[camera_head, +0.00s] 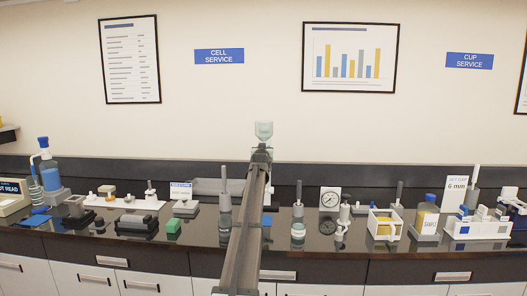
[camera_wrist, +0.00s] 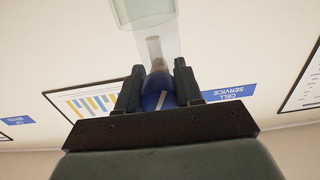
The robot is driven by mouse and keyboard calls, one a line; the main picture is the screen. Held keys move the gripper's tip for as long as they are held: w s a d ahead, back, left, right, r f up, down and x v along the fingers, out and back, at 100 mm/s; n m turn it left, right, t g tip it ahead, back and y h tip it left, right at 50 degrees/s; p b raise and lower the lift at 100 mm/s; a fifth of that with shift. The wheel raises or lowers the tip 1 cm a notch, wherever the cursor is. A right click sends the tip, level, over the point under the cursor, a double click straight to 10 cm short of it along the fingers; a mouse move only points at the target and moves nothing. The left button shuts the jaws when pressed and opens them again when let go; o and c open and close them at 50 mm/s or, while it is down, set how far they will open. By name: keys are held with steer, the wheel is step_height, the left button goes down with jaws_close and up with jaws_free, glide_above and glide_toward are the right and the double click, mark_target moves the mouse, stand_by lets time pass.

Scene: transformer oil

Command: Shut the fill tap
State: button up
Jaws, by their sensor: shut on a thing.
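My gripper (camera_wrist: 156,72) is shut on a blue knob (camera_wrist: 154,101) with a white line on it. The knob looks like the fill tap, but whether it is turned open or closed I cannot tell. A pale stem (camera_wrist: 154,50) runs from the knob towards a translucent glass vessel (camera_wrist: 147,13). In the head view my gripper (camera_head: 262,150) is raised high above the bench, just below the translucent vessel (camera_head: 264,130). There the arm and gripper hide the tap.
The dark bench (camera_head: 280,240) is crowded on both sides of my arm. The space around my raised gripper is clear.

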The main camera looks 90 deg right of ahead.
steer(key=shift+m, duration=1.2)
steer(key=o, duration=1)
steer(key=shift+o, duration=0.2)
steer(key=shift+a, duration=0.1)
steer(key=a, duration=1.3)
steer(key=shift+a, duration=0.3)
